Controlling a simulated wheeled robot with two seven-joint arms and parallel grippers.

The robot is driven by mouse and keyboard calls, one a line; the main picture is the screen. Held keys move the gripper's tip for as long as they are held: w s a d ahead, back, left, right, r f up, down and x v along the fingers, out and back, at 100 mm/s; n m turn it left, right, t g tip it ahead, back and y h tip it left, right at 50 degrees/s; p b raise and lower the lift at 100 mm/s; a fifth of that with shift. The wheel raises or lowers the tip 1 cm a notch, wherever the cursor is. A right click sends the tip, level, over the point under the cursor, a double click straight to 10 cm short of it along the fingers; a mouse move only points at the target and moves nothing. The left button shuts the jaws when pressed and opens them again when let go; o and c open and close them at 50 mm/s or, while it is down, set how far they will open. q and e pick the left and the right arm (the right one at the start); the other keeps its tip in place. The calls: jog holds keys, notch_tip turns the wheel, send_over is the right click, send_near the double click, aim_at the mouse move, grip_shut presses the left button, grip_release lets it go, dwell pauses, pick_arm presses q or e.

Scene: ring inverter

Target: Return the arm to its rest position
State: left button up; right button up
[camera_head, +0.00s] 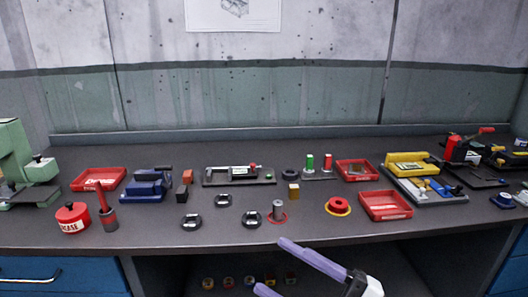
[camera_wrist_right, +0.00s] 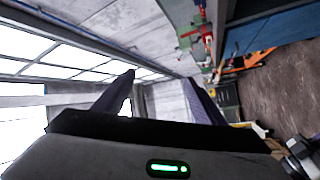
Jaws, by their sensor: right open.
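My right gripper (camera_head: 290,268) is in the lower middle of the head view, in front of the workbench's front edge. Its two purple fingers are apart, with nothing between them. In the right wrist view my right gripper (camera_wrist_right: 165,100) is also open and empty, its fingers framing a distant wall and windows. My left gripper is in neither view. The dark workbench (camera_head: 150,230) spans the head view, and the right gripper touches nothing on it. A grey peg on a red ring base (camera_head: 278,211) stands on the bench just beyond the right gripper.
Several dark rings lie on the bench, one of them a near ring (camera_head: 252,218). Blue drawers (camera_head: 60,275) are at lower left. The space before the bench is open.

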jog(key=d+f+m+t+h, duration=0.3)
jog(key=d+f+m+h, duration=0.25)
jog(key=f+m, duration=0.25)
jog(key=d+f+m+t+h, duration=0.35)
jog(key=f+m+h, duration=0.25)
jog(key=f+m, duration=0.2)
jog(key=s+d+f+m+g+h, duration=0.2)
jog(key=s+f+m+g, duration=0.1)
jog(key=s+f, duration=0.4)
jog(key=s+d+f+m+g+h, duration=0.2)
jog(key=s+f, duration=0.6)
jog(key=f, duration=0.4)
jog(key=m+g, duration=0.1)
jog(key=g, duration=0.1)
jog(key=shift+s+d+g, duration=0.25)
jog(key=shift+g, duration=0.1)
jog(key=shift+h, duration=0.25)
